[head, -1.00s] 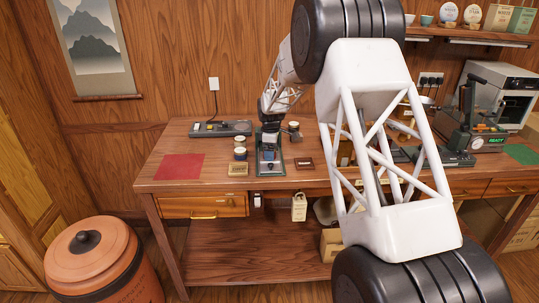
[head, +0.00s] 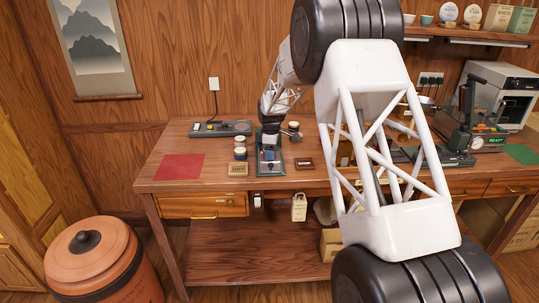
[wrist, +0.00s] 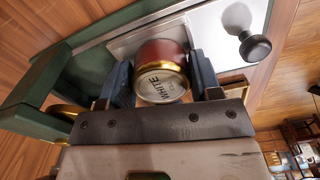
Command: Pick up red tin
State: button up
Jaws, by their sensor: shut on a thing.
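The red tin (wrist: 161,52) has a gold rim, and its pale end, lettered "WHITE", faces the wrist camera. It sits between the two blue-grey fingers of my gripper (wrist: 162,75), which is shut on it. A pale metal plate in a green frame (wrist: 225,45) lies close behind the tin. I cannot tell whether the tin touches it. In the head view my gripper (head: 269,153) is over the green-framed device on the bench, and the tin itself is hard to make out there.
A black knob (wrist: 254,46) stands beside the tin on the plate. Small tins (head: 240,147) and a tan block (head: 238,169) stand left of the device, a dark block (head: 304,164) right of it. A red mat (head: 180,167) lies clear at the left.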

jog(key=shift+r, duration=0.1)
jog(key=shift+r, duration=0.75)
notch_tip(320, 180, up, 2)
jog(key=shift+r, duration=0.1)
jog(key=s+d+r, duration=0.1)
jog(key=s+d, duration=0.1)
jog(key=s, duration=1.3)
jog(key=shift+s, duration=0.4)
